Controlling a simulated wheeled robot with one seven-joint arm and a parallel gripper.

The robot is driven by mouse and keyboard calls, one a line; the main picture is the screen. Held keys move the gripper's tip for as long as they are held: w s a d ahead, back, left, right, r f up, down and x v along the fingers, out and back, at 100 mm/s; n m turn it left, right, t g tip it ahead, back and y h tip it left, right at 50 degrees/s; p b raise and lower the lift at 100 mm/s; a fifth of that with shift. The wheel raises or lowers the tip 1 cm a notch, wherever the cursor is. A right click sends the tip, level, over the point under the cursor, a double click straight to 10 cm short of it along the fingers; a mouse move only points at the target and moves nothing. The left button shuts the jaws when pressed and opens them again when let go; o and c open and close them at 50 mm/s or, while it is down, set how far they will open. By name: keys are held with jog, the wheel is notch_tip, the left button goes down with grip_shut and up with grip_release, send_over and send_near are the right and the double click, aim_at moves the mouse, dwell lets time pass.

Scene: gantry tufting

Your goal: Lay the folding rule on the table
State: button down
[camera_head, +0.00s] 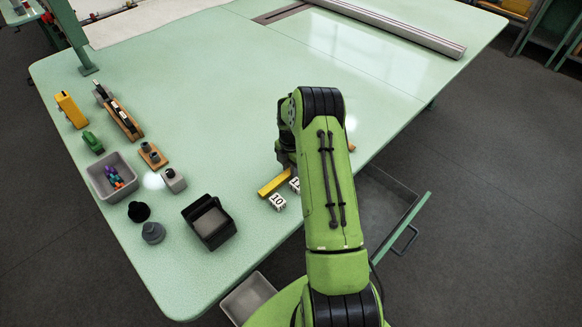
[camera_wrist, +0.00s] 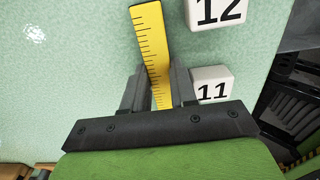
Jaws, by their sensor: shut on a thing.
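The yellow folding rule (camera_wrist: 152,45) with black graduations is between the fingers of my gripper (camera_wrist: 160,92) in the wrist view. The gripper is shut on it, and its far end points away from the gripper. In the head view the rule (camera_head: 274,184) shows as a yellow strip beside my arm, over the green table (camera_head: 250,120) near its front edge. My arm hides the fingers and the rest of the rule there. I cannot tell whether the rule touches the table top.
White number blocks stand close to the rule: one marked 10 (camera_head: 278,202), one marked 11 (camera_wrist: 212,84), one marked 12 (camera_wrist: 218,10). A black tray (camera_head: 209,222) and a grey bin (camera_head: 112,177) stand left. An open drawer (camera_head: 385,205) juts out right. The table middle is clear.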

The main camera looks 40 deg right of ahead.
jog(key=shift+f, duration=0.1)
jog(key=c, duration=1.2)
grip_release()
